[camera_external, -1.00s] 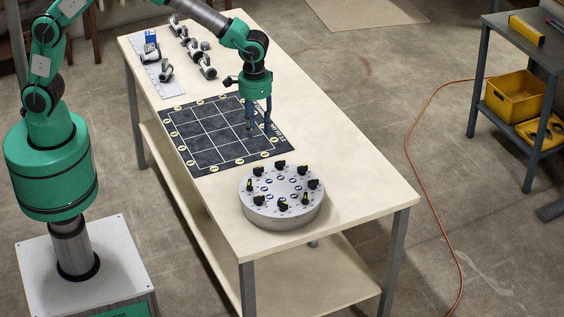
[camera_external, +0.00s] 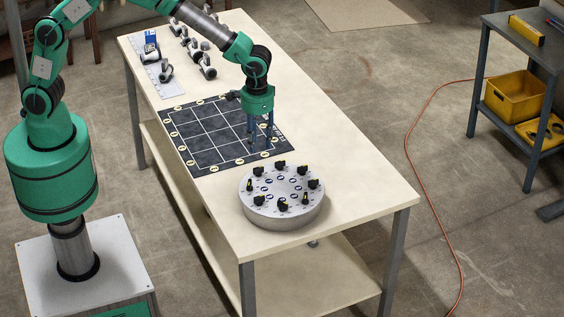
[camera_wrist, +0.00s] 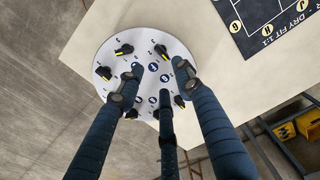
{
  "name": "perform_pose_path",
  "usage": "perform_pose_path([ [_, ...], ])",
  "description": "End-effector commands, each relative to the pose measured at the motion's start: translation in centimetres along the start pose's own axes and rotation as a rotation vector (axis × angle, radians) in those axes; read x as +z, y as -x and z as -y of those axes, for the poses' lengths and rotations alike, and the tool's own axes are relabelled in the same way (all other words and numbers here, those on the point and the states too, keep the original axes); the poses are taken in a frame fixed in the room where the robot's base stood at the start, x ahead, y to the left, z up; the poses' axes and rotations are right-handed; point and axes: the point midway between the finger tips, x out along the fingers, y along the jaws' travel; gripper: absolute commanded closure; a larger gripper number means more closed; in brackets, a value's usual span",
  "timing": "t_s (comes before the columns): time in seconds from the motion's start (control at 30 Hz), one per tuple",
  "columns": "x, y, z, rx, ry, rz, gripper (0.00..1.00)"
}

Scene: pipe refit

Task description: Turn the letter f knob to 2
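A round light-grey disc (camera_external: 268,222) with a ring of black knobs stands near the front end of the table. It also shows in the wrist view (camera_wrist: 142,42). The knobs have yellow marks, and blue-and-white letter badges sit inside the ring. The letters are too small to read, so I cannot tell which knob is f or where it points. My gripper (camera_external: 261,148) hangs fingers down over the near right part of the dark mat, behind the disc and apart from it. In the wrist view its blue fingers (camera_wrist: 156,85) are spread, hold nothing and hide part of the disc.
The dark grid mat (camera_external: 195,148) lies behind the disc on the cream table (camera_external: 345,190). Several grey pipe fittings (camera_external: 207,68) stand at the table's far end. The tabletop right of the disc is clear. A side shelf with a yellow bin (camera_external: 515,98) stands apart at right.

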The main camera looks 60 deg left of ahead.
Motion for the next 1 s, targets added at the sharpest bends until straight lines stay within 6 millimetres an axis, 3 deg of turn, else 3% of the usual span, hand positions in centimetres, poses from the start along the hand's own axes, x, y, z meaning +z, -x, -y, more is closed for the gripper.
perform_pose_path([
  [0.5,0.1,-8.3,0.0,-0.001,0.000,0.001,0.65],
  [0.7,0.1,-10.1,0.1,-0.001,0.000,0.002,0.65],
  [1.0,0.0,-10.6,0.0,0.000,0.000,0.001,0.65],
])
